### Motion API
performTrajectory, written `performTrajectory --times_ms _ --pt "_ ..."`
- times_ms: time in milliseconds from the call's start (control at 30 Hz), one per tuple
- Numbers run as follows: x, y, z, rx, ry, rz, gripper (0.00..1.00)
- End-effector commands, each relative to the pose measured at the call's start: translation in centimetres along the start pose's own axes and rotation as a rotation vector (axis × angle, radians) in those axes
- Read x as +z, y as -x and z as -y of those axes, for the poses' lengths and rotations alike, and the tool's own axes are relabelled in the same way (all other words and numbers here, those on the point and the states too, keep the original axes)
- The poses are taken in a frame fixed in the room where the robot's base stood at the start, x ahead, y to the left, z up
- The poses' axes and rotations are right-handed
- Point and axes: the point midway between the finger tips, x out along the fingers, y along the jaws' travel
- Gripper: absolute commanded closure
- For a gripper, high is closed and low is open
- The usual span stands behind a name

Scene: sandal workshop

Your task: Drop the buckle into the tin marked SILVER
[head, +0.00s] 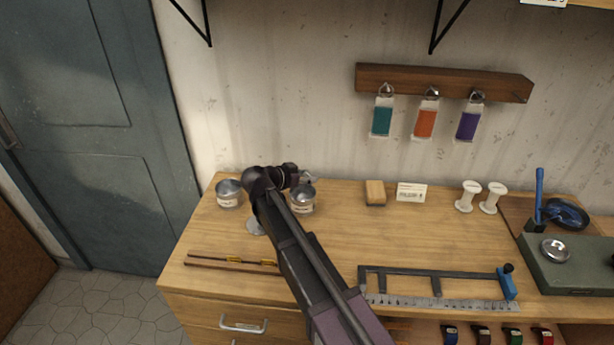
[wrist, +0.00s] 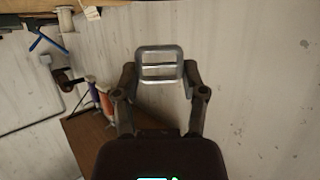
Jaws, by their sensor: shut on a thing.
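The buckle (wrist: 160,66) is a silver rectangular metal frame with a middle bar, held between the two fingertips in the wrist view. My gripper (wrist: 160,78) is shut on it; in the head view my gripper (head: 298,174) is over the back left of the bench, above and close to the right-hand tin. Two round metal tins with pale labels stand there: a left tin (head: 229,194) and a right tin (head: 303,200). The labels are too small to read, so I cannot tell which says SILVER.
A sanding block (head: 375,193), a small card (head: 411,193) and white spools (head: 468,196) stand along the back to the right. A metal gauge frame (head: 430,273) and a yellow-marked rod (head: 232,262) lie in front. Coloured packets hang from a wall rack (head: 440,82).

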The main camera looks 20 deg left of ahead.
Motion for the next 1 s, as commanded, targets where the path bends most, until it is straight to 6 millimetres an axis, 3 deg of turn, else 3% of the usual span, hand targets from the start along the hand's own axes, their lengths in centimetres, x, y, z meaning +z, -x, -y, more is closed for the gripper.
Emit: performTrajectory --times_ms 400,967,1000 --pt "3.2 -1.3 0.0 0.000 0.000 0.000 0.65" --pt "3.8 -1.5 0.0 -0.001 0.000 0.000 0.65" --pt "3.8 -1.5 0.0 -0.001 0.000 0.000 0.42"
